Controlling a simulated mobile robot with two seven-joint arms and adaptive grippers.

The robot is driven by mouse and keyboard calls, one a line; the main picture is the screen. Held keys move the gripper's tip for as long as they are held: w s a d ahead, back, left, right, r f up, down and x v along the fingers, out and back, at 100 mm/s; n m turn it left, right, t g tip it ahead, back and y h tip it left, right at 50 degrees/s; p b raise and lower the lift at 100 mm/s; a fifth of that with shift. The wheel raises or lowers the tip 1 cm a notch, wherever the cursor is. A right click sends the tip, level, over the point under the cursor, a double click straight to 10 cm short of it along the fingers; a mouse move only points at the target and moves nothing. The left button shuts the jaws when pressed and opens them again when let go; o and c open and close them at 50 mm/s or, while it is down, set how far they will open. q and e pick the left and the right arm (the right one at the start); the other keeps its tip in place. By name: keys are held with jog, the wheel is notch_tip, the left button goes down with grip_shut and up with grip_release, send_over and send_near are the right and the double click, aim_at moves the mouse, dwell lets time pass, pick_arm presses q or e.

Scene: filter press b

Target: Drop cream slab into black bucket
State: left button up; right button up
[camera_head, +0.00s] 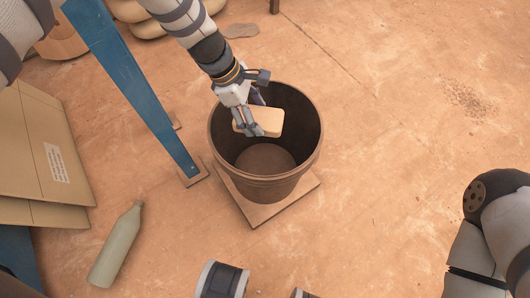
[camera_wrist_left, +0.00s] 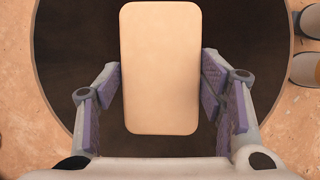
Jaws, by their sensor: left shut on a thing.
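A cream slab (camera_head: 262,121) with rounded corners is held by my left gripper (camera_head: 247,122) over the mouth of the black bucket (camera_head: 265,187). In the left wrist view the slab (camera_wrist_left: 160,70) stands between the two purple-padded fingers of the left gripper (camera_wrist_left: 160,100). The dark inside of the bucket (camera_wrist_left: 70,60) lies behind the slab there. The bucket looks dark brown and stands upright; the part of its floor that shows is bare. How far the slab is below or above the rim is hard to tell. My right gripper is not in view.
The bucket stands on a square board (camera_head: 252,213) on a sandy floor. A blue metal post (camera_head: 135,85) rises close on its left. A green-grey bottle (camera_head: 117,246) lies at lower left, near cardboard (camera_head: 40,150). The floor to the right is clear.

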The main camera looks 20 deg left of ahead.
pick_arm(q)
jog(key=o, duration=1.7)
jog(key=shift+r, duration=0.15)
jog(key=v, duration=1.2)
jog(key=shift+d, duration=0.1)
